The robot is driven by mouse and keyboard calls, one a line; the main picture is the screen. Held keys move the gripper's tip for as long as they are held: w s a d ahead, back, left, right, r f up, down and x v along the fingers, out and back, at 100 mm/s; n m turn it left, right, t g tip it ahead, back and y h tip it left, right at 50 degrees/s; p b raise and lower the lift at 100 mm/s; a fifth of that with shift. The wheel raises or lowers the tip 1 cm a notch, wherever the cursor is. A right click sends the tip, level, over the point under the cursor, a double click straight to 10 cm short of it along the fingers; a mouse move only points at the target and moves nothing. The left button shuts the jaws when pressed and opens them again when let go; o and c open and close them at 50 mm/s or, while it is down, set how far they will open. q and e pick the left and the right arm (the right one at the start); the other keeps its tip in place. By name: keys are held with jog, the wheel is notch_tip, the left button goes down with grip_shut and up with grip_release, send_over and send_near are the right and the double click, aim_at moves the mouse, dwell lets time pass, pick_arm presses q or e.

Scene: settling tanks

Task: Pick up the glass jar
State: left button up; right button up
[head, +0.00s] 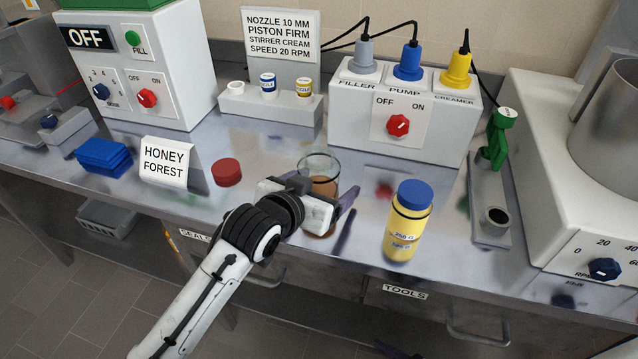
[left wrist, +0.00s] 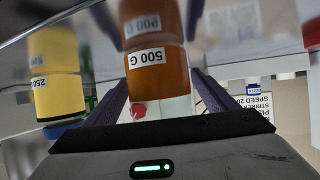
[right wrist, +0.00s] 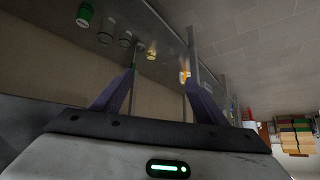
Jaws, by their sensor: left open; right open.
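The glass jar (head: 319,166) stands on the steel bench, clear at the top with brown contents below. My left gripper (head: 326,190) is in front of it and hides part of it. In the left wrist view the jar (left wrist: 156,75), labelled 500 G, sits between the two open fingers, with no clear grip on it. My right gripper (right wrist: 160,85) is open and empty, seen in its wrist view low beside the bench front.
A yellow jar with a blue lid (head: 408,222) stands to the right. A red lid (head: 227,172) and a HONEY FOREST card (head: 165,162) are to the left. The switch box (head: 405,110) is behind. A green-handled device (head: 490,190) stands at the far right.

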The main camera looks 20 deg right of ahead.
pick_arm(q)
jog(key=shift+w+d+f, duration=0.3)
jog(key=shift+w+d, duration=0.05)
jog(key=c, duration=1.6)
jog(key=shift+r, duration=0.2)
jog(key=shift+c, duration=0.9)
